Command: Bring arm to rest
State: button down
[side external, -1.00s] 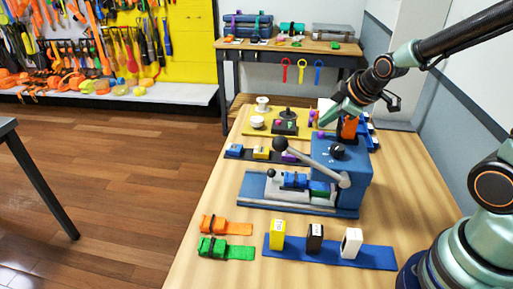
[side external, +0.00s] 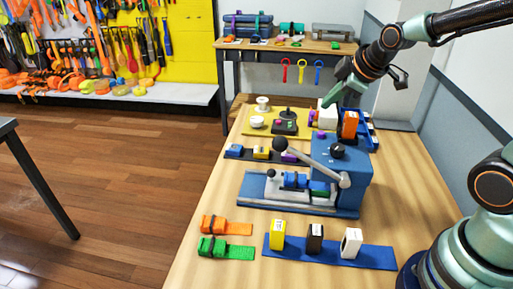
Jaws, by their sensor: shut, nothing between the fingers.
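My gripper (side external: 330,102) is at the end of my arm, above the back part of the wooden table. It is shut and holds nothing. Its tip is in front of a white block (side external: 327,115) in this view; I cannot tell the gap between them. An orange block (side external: 349,125) stands upright at the back of a blue machine (side external: 343,170), below and right of my gripper and apart from it. The machine has a grey lever with a black ball (side external: 280,144).
A yellow board (side external: 262,127) with spools lies at the back left. A blue strip (side external: 330,252) carries yellow, black and white blocks in front. Orange (side external: 238,228) and green (side external: 240,252) straps lie front left.

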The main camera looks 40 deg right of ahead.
dwell(0.4)
jog(key=s+a+r+m+g, duration=0.1)
jog(key=s+a+m, duration=0.1)
jog(key=s+m, duration=0.2)
jog(key=s+a+r+m+y, duration=0.1)
jog(key=s+a+m, duration=0.1)
jog(key=s+m, duration=0.2)
jog(key=s, duration=0.2)
jog(key=shift+s+a+g, duration=0.25)
jog(key=shift+s+g, duration=0.15)
jog(key=c, duration=1.5)
grip_release()
jog(key=shift+r, duration=0.15)
jog(key=shift+c, duration=0.2)
